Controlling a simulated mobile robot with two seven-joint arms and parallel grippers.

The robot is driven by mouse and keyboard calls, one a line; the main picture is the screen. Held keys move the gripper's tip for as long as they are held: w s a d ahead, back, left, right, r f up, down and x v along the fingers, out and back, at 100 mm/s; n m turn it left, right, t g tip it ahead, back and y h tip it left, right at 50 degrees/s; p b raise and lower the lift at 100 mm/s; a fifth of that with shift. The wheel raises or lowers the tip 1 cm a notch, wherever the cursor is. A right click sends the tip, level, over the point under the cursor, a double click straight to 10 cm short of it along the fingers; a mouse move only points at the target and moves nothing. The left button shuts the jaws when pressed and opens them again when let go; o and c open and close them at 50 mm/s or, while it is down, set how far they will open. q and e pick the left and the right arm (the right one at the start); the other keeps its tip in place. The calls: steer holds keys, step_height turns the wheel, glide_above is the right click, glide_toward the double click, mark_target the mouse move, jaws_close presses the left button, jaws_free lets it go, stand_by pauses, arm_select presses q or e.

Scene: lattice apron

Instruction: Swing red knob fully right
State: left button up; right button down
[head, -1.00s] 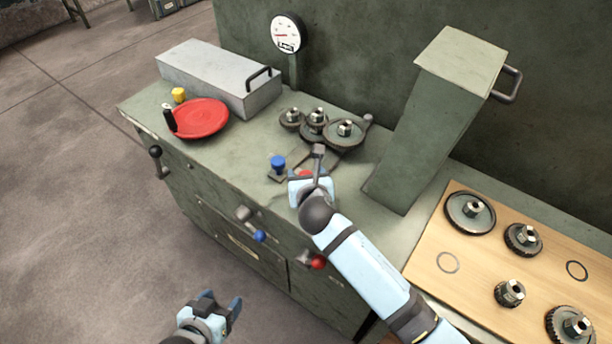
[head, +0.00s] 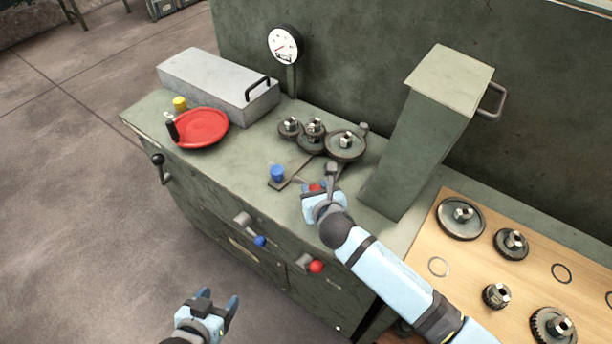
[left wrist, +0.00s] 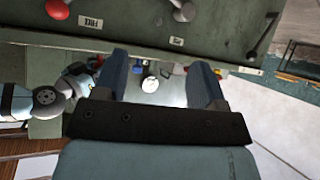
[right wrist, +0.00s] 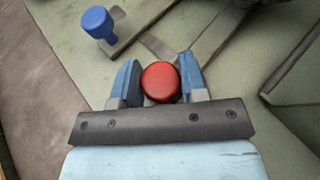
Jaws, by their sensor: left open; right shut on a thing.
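The red knob (right wrist: 160,82) is round and sits between the two blue fingers of my right gripper (right wrist: 160,80), which is shut on it. In the head view the red knob (head: 317,187) is mostly covered by the right gripper (head: 320,193), on the bench top in front of the gears. A metal arm runs from beside it towards the gears. My left gripper (head: 215,305) is open and empty, low in front of the cabinet. Its spread fingers (left wrist: 163,80) also show in the left wrist view.
A blue knob (head: 278,173) stands left of the red knob. Several gears (head: 345,145) lie behind it, and a tall green box (head: 425,130) stands at right. Levers with blue (head: 260,241) and red (head: 316,266) ends stick out of the cabinet front.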

steer(key=d+p, duration=0.1)
steer(key=s+d+n+y+p, duration=0.1)
steer(key=d, duration=0.1)
steer(key=shift+s+r+g, duration=0.2)
steer(key=shift+g, duration=0.1)
steer(key=shift+s+d+f, duration=0.1)
steer(key=shift+f, duration=0.05)
steer(key=c, duration=0.7)
jaws_free()
steer(key=v, duration=1.3)
steer(key=shift+s+d+p, duration=0.2)
steer(key=shift+s+p, duration=0.15)
